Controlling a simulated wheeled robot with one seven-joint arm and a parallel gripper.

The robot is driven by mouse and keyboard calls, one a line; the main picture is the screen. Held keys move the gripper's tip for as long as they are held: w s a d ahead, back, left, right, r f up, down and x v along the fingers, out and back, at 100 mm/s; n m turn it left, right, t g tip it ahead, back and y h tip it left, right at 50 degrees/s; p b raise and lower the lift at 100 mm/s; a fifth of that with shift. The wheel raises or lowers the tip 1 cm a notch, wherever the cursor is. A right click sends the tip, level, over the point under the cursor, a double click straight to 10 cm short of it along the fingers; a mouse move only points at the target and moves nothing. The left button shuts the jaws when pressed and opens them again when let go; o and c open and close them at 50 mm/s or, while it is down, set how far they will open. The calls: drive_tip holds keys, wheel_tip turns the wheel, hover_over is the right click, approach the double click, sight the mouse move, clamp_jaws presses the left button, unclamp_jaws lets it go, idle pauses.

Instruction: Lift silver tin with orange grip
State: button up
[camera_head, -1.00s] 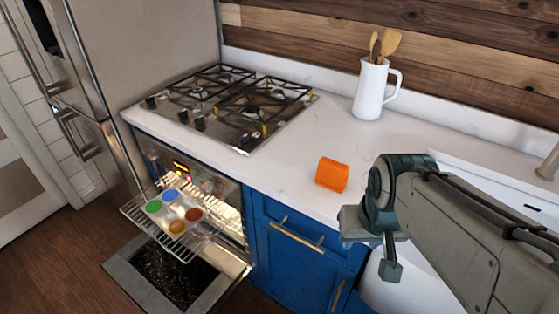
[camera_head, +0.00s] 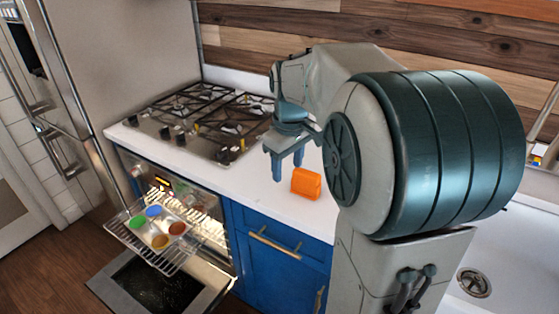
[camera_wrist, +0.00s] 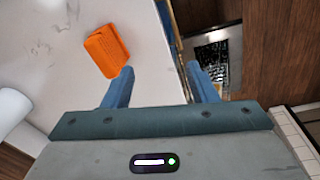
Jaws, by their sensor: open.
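The silver tin (camera_head: 158,227) lies on the pulled-out wire rack of the open oven, with green, blue, brown and orange rounds in it. The orange grip (camera_head: 307,183) is a small ribbed block on the white counter, right of the stove. In the wrist view the orange grip (camera_wrist: 107,50) lies left of both fingers, near the left fingertip and not between them. My gripper (camera_head: 288,167) is open and empty, pointing down just left of the orange grip in the head view. Its blue fingers (camera_wrist: 160,70) also show in the wrist view.
The gas stove (camera_head: 198,122) sits behind the gripper. The oven door (camera_head: 162,285) hangs open below the rack (camera_head: 193,247). Blue cabinets (camera_head: 275,235) stand under the counter. My arm covers much of the right side, and a sink (camera_head: 510,270) shows at far right.

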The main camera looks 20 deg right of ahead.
sight(300, 171)
drive_tip(key=w+d+n, duration=0.1)
drive_tip(key=w+d, duration=0.1)
drive_tip(key=w+d+n, duration=0.1)
drive_tip(key=w+d, duration=0.2)
drive_tip(key=w+d+f+g, duration=0.1)
drive_tip(key=w+d, duration=0.1)
drive_tip(key=w, duration=0.1)
drive_tip(key=shift+w+d+n, duration=0.1)
drive_tip(key=shift+d+n, duration=0.1)
drive_tip(key=shift+n, duration=0.2)
drive_tip(key=shift+w+d+f+p, duration=0.1)
drive_tip(key=shift+f+p, duration=0.2)
drive_tip(key=shift+f, duration=0.05)
wheel_tip(300, 171, down, 8)
drive_tip(key=shift+f, duration=0.1)
drive_tip(key=shift+w+d+f+p, duration=0.15)
drive_tip(key=shift+f+p, duration=0.2)
drive_tip(key=shift+f, duration=0.9)
drive_tip(key=shift+w+a+f+p, duration=0.1)
drive_tip(key=shift+f+p, duration=0.2)
drive_tip(key=shift+f, duration=0.95)
drive_tip(key=c, duration=0.8)
